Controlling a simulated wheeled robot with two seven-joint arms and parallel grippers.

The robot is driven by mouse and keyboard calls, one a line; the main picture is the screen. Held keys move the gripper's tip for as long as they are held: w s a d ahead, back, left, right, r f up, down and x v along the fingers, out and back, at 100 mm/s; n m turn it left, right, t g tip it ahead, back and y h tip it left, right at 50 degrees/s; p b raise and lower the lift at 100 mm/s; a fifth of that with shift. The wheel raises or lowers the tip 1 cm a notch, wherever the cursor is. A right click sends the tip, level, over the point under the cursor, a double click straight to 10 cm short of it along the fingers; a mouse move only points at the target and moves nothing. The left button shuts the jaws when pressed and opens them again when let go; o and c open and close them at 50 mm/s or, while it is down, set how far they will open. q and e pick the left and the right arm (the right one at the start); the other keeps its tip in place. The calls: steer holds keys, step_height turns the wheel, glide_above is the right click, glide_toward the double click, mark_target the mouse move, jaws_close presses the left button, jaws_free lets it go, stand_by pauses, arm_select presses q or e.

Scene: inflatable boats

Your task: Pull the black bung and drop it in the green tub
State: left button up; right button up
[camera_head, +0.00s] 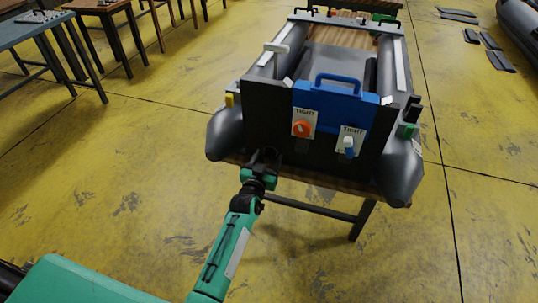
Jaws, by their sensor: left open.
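A grey inflatable boat (228,135) rests on a wooden-topped stand, with its dark transom (262,110) facing me. My left gripper (266,157) is open, with its dark fingers at the lower left of the transom. I cannot make out the black bung for certain; the gripper covers that dark part of the transom. A small green thing (383,18) shows at the far end of the boat, but I cannot tell whether it is the green tub. My right gripper is not in view.
A blue clamp plate (335,100) with a handle sits on the transom, above an orange knob (302,128) and a white-and-blue knob (348,146) on "TIGHT" labels. Tables (30,28) stand at upper left. Flat dark pieces (489,41) lie at upper right. The yellow floor is mostly clear.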

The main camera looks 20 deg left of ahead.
mark_target(266, 161)
arm_select(q)
steer(key=shift+c, duration=0.4)
jaws_close()
steer(key=shift+s+a+p, duration=0.1)
steer(key=shift+s+p, duration=1.55)
steer(key=shift+s, duration=1.3)
